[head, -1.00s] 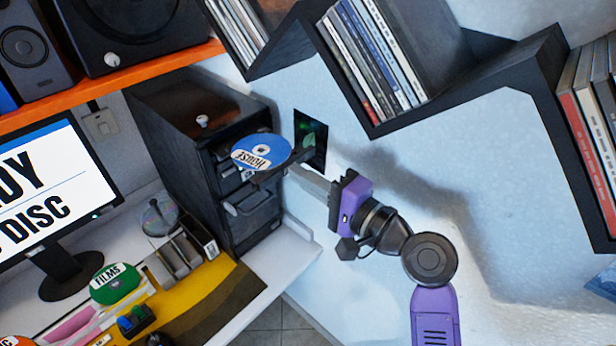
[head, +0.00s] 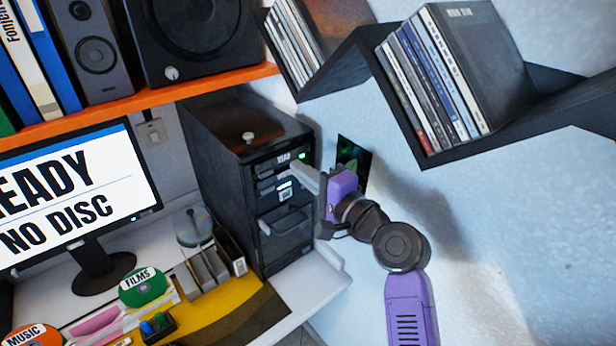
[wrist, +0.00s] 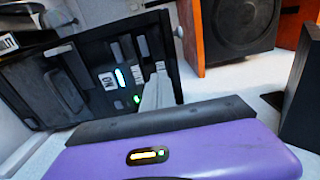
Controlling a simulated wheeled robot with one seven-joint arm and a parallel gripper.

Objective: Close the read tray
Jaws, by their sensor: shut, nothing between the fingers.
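The black drive tower (head: 290,215) stands at the back of the desk. Its top unit carries a READ label (head: 284,158) and a lit green light. The read tray (head: 268,168) no longer sticks out of the tower and looks flush with its front; no blue disc shows. My purple gripper (head: 306,176) is shut and empty, its pale fingers at the upper front of the tower, partly covering it. Whether they touch it I cannot tell. In the wrist view the tower front (wrist: 70,85) is at the left, with pale finger shapes (wrist: 150,88) near the green light.
The monitor (head: 75,190) shows READY NO DISC. A zigzag shelf (head: 450,155) of cases hangs above right. Open wall lies right of my arm.

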